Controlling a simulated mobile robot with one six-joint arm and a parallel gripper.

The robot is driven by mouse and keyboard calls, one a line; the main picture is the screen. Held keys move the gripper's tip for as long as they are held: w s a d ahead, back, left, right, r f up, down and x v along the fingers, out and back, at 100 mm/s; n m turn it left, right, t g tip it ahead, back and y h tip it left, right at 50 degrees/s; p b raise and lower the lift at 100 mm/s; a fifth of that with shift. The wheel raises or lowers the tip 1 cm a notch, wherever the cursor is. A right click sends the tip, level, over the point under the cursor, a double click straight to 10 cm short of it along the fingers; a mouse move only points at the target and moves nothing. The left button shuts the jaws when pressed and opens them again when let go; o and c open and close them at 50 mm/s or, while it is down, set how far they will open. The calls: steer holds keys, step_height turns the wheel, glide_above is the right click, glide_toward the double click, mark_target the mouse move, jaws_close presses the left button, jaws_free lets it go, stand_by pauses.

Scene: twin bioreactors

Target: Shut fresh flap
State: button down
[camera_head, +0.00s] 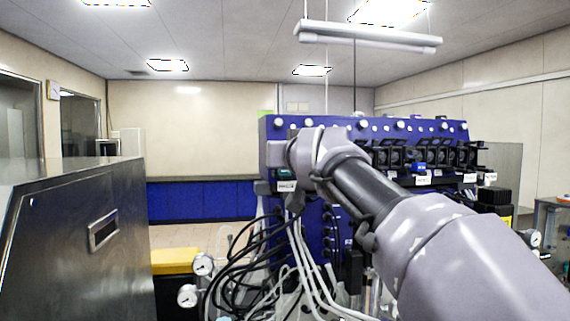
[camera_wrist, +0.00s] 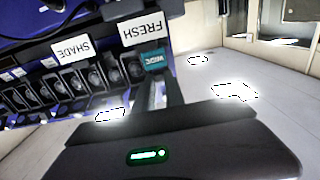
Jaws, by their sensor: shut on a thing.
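The FRESH label (camera_wrist: 143,30) is on the blue pump unit, with a teal tag (camera_wrist: 152,60) beside it in the wrist view. My gripper (camera_wrist: 158,97) reaches up to the pump head at that label and is shut on the fresh flap. The flap itself is mostly hidden by the gripper, and its angle cannot be told. In the head view my wrist covers the gripper and flap at the left end of the blue unit. A white label (camera_head: 286,186) shows just below my wrist there; its text is too small to read.
Several black pump heads (camera_head: 425,158) line the blue unit (camera_head: 335,215) to the right. Black and white tubes (camera_head: 262,250) hang below. A steel cabinet (camera_head: 75,240) stands at the left; floor shows between them.

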stand_by(0.3)
steer(key=c, duration=1.4)
jaws_free()
steer(key=shift+s, duration=0.1)
